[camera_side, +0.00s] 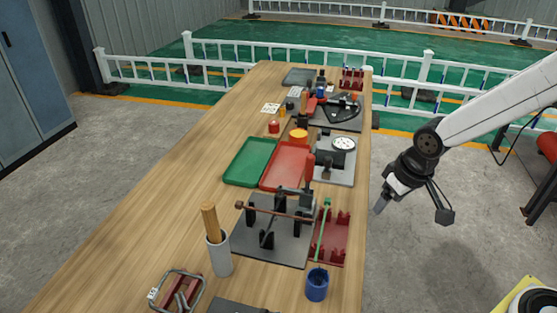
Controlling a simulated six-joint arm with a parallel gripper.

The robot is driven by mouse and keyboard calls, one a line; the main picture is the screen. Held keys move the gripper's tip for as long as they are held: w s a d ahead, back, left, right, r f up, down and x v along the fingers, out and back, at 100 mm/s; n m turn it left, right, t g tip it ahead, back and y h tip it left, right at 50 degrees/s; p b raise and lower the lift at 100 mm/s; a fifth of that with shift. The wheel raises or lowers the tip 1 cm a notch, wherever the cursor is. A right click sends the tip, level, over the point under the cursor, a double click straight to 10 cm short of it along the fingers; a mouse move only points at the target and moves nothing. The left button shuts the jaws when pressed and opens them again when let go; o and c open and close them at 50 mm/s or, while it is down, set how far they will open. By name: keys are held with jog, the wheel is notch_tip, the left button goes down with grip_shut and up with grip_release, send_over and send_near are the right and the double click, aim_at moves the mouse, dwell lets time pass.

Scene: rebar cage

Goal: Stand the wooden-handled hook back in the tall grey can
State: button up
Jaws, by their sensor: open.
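The tall grey can (221,257) stands upright near the front left of the wooden table. A wooden handle (209,219) sticks up out of its mouth, leaning slightly left. The lower part of that tool is hidden inside the can, so I cannot see its hook. My gripper (381,203) hangs off the table's right edge, open, with nothing visible in it. It is well to the right of the can and apart from it.
A dark plate with black posts and a rusty bar (270,210) lies right of the can. A red rack (332,236) with a green tool and a blue cup (317,285) are near the right edge. Green (249,161) and red (286,166) trays lie behind. The table's left side is clear.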

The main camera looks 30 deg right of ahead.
jog(key=s+d+f, duration=0.1)
jog(key=s+d, duration=0.2)
jog(key=s, duration=0.1)
jog(key=shift+s+d+f, duration=0.2)
jog(key=shift+s+f, duration=0.15)
